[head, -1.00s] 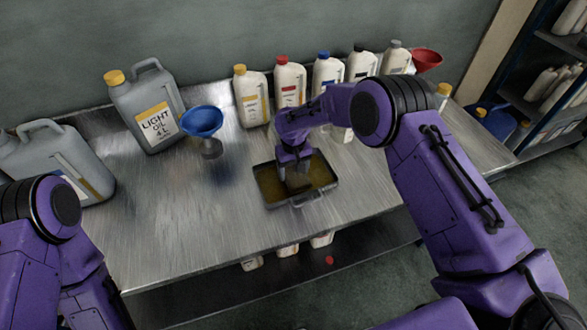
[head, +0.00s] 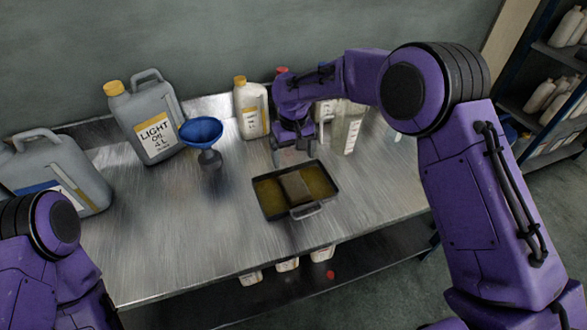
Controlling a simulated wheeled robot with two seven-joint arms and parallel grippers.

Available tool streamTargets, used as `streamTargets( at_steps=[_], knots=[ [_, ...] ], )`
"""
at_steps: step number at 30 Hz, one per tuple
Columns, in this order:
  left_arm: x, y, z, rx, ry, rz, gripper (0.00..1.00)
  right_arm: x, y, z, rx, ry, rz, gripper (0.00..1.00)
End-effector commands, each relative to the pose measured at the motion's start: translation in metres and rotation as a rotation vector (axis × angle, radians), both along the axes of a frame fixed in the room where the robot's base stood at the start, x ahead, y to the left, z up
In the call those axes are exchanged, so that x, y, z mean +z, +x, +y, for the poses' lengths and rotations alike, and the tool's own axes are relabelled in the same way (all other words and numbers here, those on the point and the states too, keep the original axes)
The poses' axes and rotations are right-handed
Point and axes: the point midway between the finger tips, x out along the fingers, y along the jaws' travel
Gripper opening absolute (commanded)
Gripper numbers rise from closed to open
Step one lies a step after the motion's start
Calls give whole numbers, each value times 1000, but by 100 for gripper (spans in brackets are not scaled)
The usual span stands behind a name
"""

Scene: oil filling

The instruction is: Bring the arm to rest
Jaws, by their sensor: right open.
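My right gripper (head: 297,150) is open and points down over the metal table (head: 180,215), just behind the tray. It holds nothing that I can see; its fingertips are small and dark. My right arm reaches in from the right and covers part of the bottle row. Of my left arm, purple links show at the lower left; its gripper is out of view.
A blue funnel (head: 202,131), a Light Oil jug (head: 146,120), another grey jug (head: 55,172), a white bottle (head: 251,108) and a clear container (head: 349,128) stand around. The table front is clear.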

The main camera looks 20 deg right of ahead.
Motion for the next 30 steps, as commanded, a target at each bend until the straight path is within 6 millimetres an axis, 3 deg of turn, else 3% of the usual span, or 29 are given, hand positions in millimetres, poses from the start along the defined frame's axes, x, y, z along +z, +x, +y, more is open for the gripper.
streamTargets(
  at_steps=[17,24,30],
  knots=[
    [3,0,0,0,0,0,43,10,0,0,0,1,0,97],
    [55,0,0,0,0,0,43,62,0,0,0,1,0,97],
    [80,0,0,0,0,0,43,87,0,0,0,1,1,97]
  ],
)
